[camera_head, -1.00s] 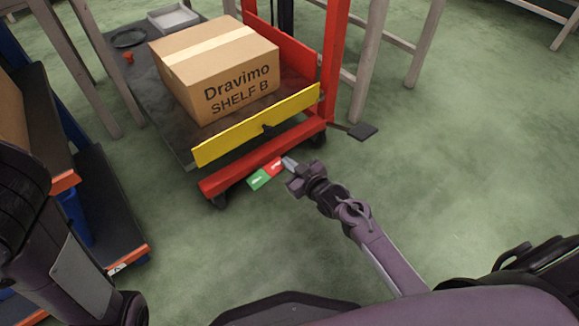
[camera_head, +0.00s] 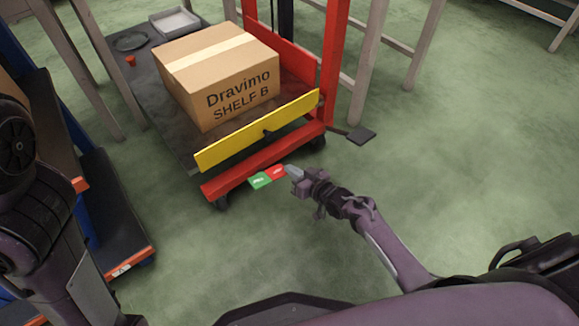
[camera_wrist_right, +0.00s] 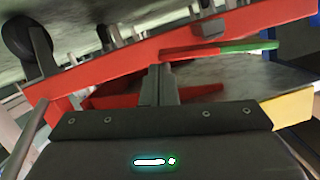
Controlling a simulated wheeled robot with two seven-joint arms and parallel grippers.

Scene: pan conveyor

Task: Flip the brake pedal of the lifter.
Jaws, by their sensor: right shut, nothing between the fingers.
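The brake pedal (camera_head: 267,177) juts from the low front of the red lifter (camera_head: 260,160), with a green half on the left and a red half on the right. In the head view my right gripper (camera_head: 292,172) is shut and empty, its tips at the right end of the red half. Whether they touch cannot be told for sure. In the right wrist view the pedal shows as a thin red and green bar (camera_wrist_right: 222,49), and my shut fingers (camera_wrist_right: 163,84) point toward the red frame. My left gripper is out of view.
A cardboard box (camera_head: 222,80) sits on the lifter's platform behind a yellow bar (camera_head: 255,131). A black foot pad (camera_head: 361,135) sticks out at the lifter's right. A shelf rack (camera_head: 112,215) stands at left.

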